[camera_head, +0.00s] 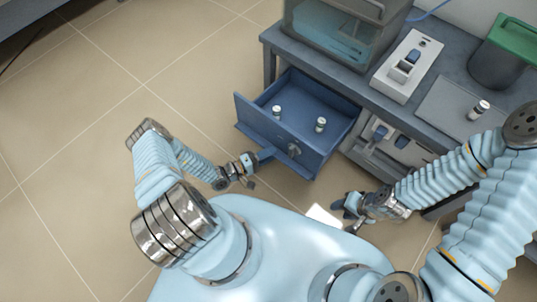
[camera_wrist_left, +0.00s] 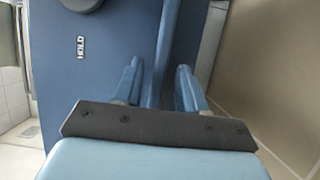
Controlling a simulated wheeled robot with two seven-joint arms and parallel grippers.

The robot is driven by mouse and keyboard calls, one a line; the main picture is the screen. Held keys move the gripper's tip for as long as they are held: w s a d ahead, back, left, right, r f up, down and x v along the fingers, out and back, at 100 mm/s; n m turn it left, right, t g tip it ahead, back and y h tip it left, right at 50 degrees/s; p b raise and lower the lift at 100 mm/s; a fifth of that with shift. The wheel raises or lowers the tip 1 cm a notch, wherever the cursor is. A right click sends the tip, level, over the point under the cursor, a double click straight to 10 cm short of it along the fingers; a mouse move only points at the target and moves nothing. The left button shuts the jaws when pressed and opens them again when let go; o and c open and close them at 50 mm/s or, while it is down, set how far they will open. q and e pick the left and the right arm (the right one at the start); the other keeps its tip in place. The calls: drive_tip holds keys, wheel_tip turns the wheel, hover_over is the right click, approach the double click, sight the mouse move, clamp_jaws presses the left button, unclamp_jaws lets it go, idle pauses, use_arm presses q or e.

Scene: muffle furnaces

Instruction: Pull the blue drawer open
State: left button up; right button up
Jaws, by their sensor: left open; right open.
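The blue drawer (camera_head: 268,136) stands pulled out from the grey bench, with a round dark knob (camera_head: 293,150) on its front. Its inside shows, holding two small capped vials (camera_head: 320,124). My left gripper (camera_head: 266,154) is at the drawer front, low and left of the knob. In the left wrist view, the drawer's blue front (camera_wrist_left: 100,62) fills the left side, and the open fingers (camera_wrist_left: 160,85) lie on either side of a blue panel edge; I cannot tell whether they touch it. My right gripper (camera_head: 345,207) is open and empty, below and right of the drawer.
A glass-fronted box (camera_head: 345,25), a white device (camera_head: 408,66), a dark bin with green lid (camera_head: 500,62) and a vial (camera_head: 480,108) stand on the bench (camera_head: 442,52). A lower shelf with devices is right of the drawer. Tiled floor (camera_head: 90,110) at left is clear.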

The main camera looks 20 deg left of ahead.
use_arm(q)
drive_tip(key=b+v, duration=0.1)
drive_tip(key=v, duration=1.2)
drive_tip(key=shift+s+a, duration=0.25)
drive_tip(key=shift+a, duration=0.05)
drive_tip(key=s+d+r+m+g+y, duration=0.2)
drive_tip(key=s+d+m+g, duration=0.2)
drive_tip(key=d+g, duration=0.4)
drive_tip(key=s+d+r+m+g+y, duration=0.2)
drive_tip(key=s+d+m+g, duration=0.15)
drive_tip(key=d+g, duration=0.4)
drive_tip(key=w+d+r+t+y, duration=0.2)
drive_tip(key=w+r+y, duration=0.1)
drive_tip(key=r, duration=0.3)
drive_tip(key=shift+w+m, duration=0.35)
drive_tip(key=shift+w, duration=0.2)
drive_tip(key=shift+d, duration=0.1)
